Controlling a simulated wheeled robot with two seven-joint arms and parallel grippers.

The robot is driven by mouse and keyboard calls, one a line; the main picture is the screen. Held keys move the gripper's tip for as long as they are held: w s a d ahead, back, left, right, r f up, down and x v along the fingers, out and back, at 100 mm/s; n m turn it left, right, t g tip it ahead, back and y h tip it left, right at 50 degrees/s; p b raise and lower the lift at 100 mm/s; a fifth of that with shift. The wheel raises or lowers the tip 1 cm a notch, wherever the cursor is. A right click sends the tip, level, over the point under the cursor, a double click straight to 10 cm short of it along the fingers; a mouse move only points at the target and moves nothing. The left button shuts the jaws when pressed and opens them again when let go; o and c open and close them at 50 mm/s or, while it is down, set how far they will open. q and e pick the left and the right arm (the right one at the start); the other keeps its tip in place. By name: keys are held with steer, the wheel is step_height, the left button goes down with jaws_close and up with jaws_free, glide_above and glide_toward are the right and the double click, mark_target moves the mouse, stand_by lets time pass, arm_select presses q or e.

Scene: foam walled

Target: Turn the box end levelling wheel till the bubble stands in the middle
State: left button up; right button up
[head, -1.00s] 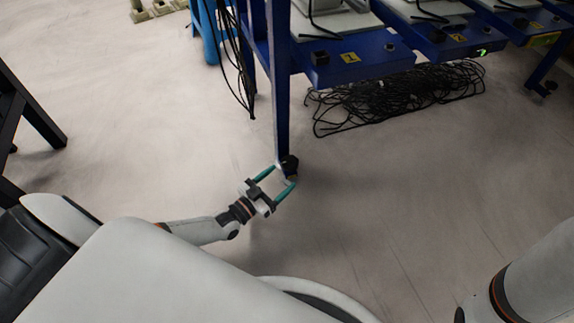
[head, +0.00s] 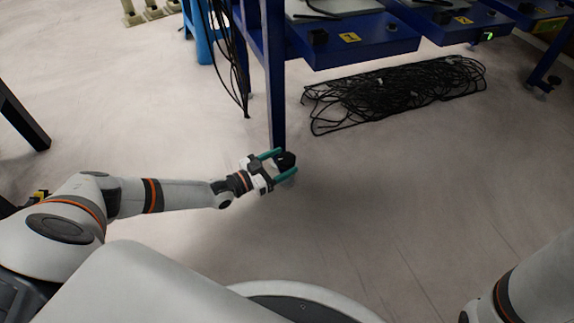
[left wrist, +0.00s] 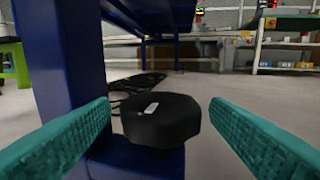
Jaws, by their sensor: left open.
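The levelling wheel (head: 287,158) is a black faceted knob at the foot of the blue post. In the left wrist view the wheel (left wrist: 160,124) shows a small white mark on its top. My left gripper (head: 288,162) is open, with its teal fingers on either side of the wheel. In the left wrist view a gap shows between the wheel and each finger. A small green spot (head: 489,36) shows on the bench front at the upper right; whether it is the bubble level, I cannot tell. My right gripper is not in view.
The blue post (head: 274,90) rises directly behind the wheel. A heap of black cables (head: 395,92) lies on the floor under the blue bench (head: 365,52). Black cables hang left of the post near a blue stool (head: 205,35). The floor in front is clear.

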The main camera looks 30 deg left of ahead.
arm_select(q)
steer(key=shift+b+x, duration=0.35)
steer(key=shift+x, duration=0.8)
steer(key=c, duration=1)
steer(key=shift+r+y+p, duration=0.1)
steer(key=shift+y+p, duration=0.2)
steer(key=shift+p, duration=0.3)
steer(key=n+t+y+p, duration=0.1)
steer(key=n+y+p, duration=0.1)
steer(key=y+p, duration=0.1)
steer(key=n+t+y+p, duration=0.1)
steer(key=n+y+p, duration=0.1)
steer(key=y+p, duration=0.1)
steer(key=shift+s+d+r+n+p, duration=0.15)
steer(key=shift+n+p, duration=0.25)
steer(key=shift+p, duration=0.4)
steer(key=y, duration=0.1)
steer(key=n+y+p, duration=0.2)
steer(key=y, duration=0.1)
steer(key=shift+f, duration=0.25)
steer(key=shift+f+n+y+p, duration=0.1)
steer(key=shift+n+y+p, duration=0.25)
steer(key=shift+n+y, duration=1.1)
steer(key=shift+a+y, duration=0.2)
steer(key=shift+y, duration=0.35)
